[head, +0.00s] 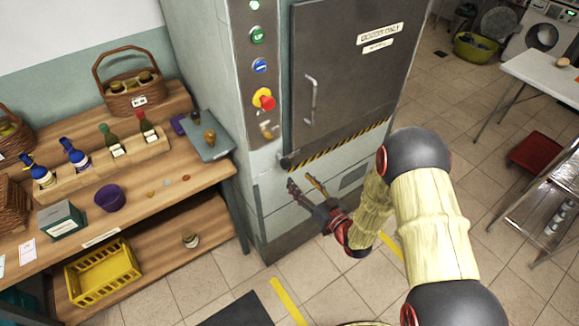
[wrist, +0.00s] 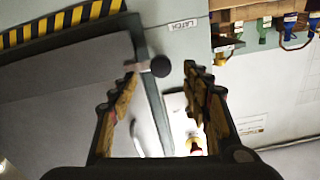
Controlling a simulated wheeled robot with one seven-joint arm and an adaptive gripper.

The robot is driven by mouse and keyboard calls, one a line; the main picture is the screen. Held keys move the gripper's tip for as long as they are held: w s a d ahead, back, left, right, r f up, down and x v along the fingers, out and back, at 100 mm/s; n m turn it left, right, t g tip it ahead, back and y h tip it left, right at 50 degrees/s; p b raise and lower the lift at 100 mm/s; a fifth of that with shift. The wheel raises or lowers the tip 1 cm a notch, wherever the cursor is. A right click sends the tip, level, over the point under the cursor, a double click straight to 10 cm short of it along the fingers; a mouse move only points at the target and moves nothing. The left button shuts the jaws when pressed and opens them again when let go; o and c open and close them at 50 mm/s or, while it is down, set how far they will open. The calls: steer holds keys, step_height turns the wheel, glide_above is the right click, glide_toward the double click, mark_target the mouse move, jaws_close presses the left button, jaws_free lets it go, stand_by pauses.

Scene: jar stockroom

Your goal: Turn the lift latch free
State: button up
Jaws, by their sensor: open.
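The lift latch is a small dark knob (wrist: 160,66) by the door's edge, close to a white LATCH label (wrist: 182,24) in the wrist view. In the head view the latch (head: 285,162) sits at the lower left corner of the grey lift door (head: 340,75), at the end of the striped band. My gripper (head: 300,181) is open, just below the latch in the head view. In the wrist view my gripper (wrist: 160,72) has its two fingers apart, with the knob showing between their tips. Whether either finger touches it, I cannot tell.
A yellow and black striped band (head: 340,143) runs along the door's bottom. A door handle (head: 310,100) and a red button (head: 267,102) are above the latch. A wooden shelf (head: 215,178) with bottles and baskets stands to the left.

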mark_target(288, 166)
steer(key=x, duration=0.5)
steer(key=r+b+x, duration=0.1)
steer(key=x, duration=0.2)
steer(key=shift+c, duration=1)
jaws_close()
